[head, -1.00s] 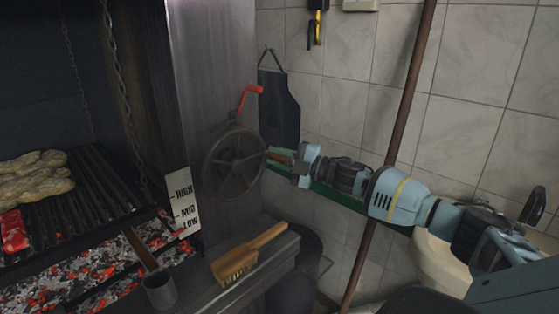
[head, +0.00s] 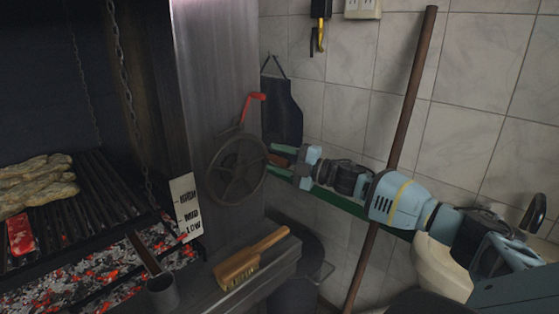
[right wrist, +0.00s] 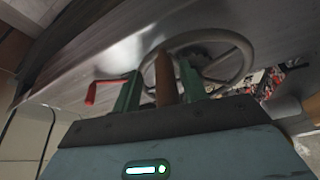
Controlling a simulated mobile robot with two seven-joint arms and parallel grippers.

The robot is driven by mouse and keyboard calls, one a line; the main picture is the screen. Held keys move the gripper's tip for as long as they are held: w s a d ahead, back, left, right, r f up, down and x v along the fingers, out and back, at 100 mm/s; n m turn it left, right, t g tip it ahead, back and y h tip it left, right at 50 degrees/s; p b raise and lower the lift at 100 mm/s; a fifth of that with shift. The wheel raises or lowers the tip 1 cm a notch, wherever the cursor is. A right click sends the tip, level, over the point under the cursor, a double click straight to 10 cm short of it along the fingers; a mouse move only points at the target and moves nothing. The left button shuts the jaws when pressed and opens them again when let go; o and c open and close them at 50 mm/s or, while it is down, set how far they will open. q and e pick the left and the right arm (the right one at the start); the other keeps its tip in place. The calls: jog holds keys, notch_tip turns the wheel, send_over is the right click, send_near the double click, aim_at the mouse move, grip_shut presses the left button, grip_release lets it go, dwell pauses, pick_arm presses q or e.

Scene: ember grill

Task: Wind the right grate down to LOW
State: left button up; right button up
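The dark hand wheel (head: 236,169) is on the metal panel right of the grill. Its wooden handle (right wrist: 165,78) stands between the two green fingers of my right gripper (right wrist: 158,84). The handle is close to one finger, and a gap shows on its other side, so the gripper looks open around it. In the head view my right gripper (head: 280,160) reaches the wheel's right rim. The grate (head: 115,190) hangs on chains over the coals. A scale plate (head: 187,208) reads HIGH, MID and LOW; the grate's exact level against it is unclear. My left gripper is not in view.
A red crank (head: 250,106) is above the wheel. A brush (head: 250,256) and a metal cup (head: 161,292) are on the ledge below. Bread-like food (head: 35,183) and a red item (head: 20,235) lie on the grate. A dark apron (head: 282,110) hangs behind my gripper.

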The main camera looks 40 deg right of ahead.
aim_at(289, 164)
jog(key=shift+s+f, duration=0.1)
jog(key=shift+f, duration=0.15)
jog(key=shift+s+d+f, duration=0.15)
jog(key=shift+s+d, duration=0.15)
jog(key=shift+s, duration=0.15)
jog(key=v, duration=0.4)
jog(key=shift+s, duration=0.1)
jog(key=shift+v, duration=1.15)
jog(key=shift+r, duration=0.25)
jog(key=shift+c, duration=0.3)
dwell(0.6)
